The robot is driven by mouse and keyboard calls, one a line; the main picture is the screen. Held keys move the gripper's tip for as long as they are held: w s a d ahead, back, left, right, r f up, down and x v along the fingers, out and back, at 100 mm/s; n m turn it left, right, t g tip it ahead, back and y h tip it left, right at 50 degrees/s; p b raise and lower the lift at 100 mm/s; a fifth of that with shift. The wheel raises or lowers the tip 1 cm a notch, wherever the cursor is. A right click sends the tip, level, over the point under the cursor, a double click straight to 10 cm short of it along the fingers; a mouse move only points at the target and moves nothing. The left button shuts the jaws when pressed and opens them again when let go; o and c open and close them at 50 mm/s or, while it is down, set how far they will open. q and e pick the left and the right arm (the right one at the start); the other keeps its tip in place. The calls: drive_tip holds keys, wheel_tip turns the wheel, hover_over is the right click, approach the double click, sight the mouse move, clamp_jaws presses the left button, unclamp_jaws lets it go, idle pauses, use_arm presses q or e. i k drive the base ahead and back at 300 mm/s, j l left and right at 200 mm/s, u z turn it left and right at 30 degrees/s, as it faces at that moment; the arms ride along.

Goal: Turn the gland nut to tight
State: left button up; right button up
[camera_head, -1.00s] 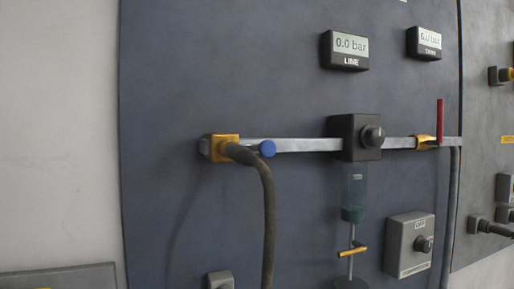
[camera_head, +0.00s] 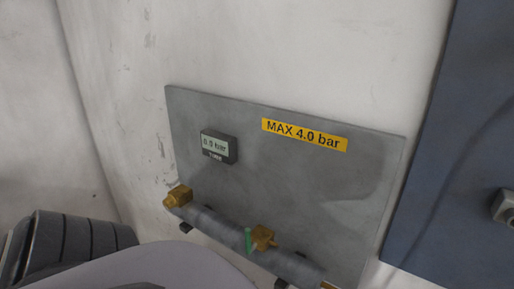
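I cannot pick out for certain which part is the gland nut. A grey pipe (camera_head: 215,222) runs low along a grey panel (camera_head: 310,190) and slopes down to the right. A brass fitting (camera_head: 179,196) sits on its left end. A second brass fitting (camera_head: 263,238) sits midway along it, with a small green handle (camera_head: 248,241) beside it. Another brass piece (camera_head: 327,285) is cut off by the bottom edge. Neither of my grippers is in view.
A small pressure display (camera_head: 219,146) and a yellow "MAX 4.0 bar" label (camera_head: 304,135) are on the grey panel. A dark blue panel (camera_head: 460,150) stands at the right. A pale rounded shape and a dark ribbed shape, possibly mine, cover the lower left.

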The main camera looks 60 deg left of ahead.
sight(169, 202)
drive_tip(key=u, duration=1.85)
